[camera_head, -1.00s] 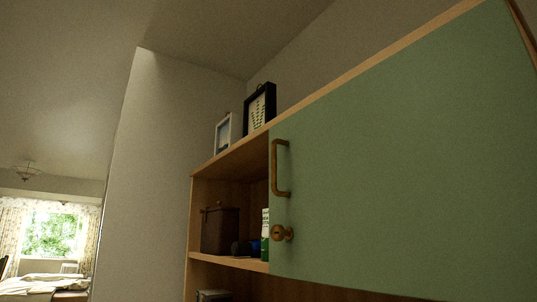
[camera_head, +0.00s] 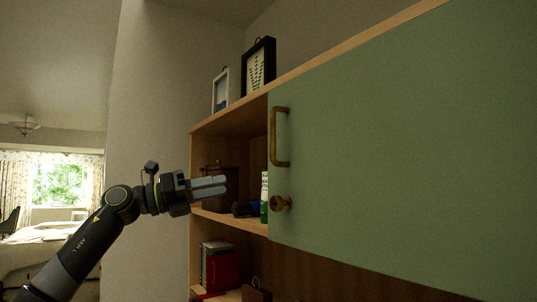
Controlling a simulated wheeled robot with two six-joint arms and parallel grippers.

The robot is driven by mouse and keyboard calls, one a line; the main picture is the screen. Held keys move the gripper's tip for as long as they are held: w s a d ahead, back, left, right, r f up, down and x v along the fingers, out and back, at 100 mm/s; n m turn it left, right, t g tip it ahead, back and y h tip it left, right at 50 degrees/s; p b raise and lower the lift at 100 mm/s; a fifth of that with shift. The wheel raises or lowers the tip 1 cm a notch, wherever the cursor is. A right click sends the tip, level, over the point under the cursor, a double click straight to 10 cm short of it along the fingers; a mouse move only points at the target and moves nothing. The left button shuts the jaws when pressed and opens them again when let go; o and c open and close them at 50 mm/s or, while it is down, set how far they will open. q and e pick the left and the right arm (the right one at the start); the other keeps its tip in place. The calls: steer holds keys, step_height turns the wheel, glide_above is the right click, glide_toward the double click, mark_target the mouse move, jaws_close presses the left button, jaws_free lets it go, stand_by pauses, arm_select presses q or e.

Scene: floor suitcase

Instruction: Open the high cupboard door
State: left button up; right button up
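The green cupboard door (camera_head: 400,150) fills the right side of the head view and lies flush with the wooden cupboard, closed. A bronze bar handle (camera_head: 273,138) stands upright near its left edge. My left gripper (camera_head: 226,186) is in front of the open shelf, left of the handle and a little lower, apart from the door in the picture. Its fingers point right and look close together, with nothing seen between them. I cannot tell their opening. My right gripper is not in view.
The open shelf left of the door holds a dark brown box (camera_head: 222,178), a dark blue object (camera_head: 243,209) and a green-white carton (camera_head: 264,190). Red and grey items (camera_head: 222,266) stand on the shelf below. Two frames (camera_head: 258,70) stand on top.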

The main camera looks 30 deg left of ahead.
arm_select(q)
steer(key=s+d+r+m+y+p, duration=0.1)
steer(key=s+d+r+m+y, duration=0.15)
steer(key=s+r, duration=0.4)
steer(key=s+d+r+m+y+p, duration=0.1)
steer(key=s+d+r+m, duration=0.15)
steer(key=s+r, duration=0.4)
steer(key=f+p+x, duration=0.2)
steer(key=p+x, duration=0.9)
steer(key=x, duration=0.4)
steer(key=shift+d+f+g, duration=0.2)
steer(key=shift+d+g, duration=0.1)
steer(key=shift+d, duration=0.3)
jaws_close()
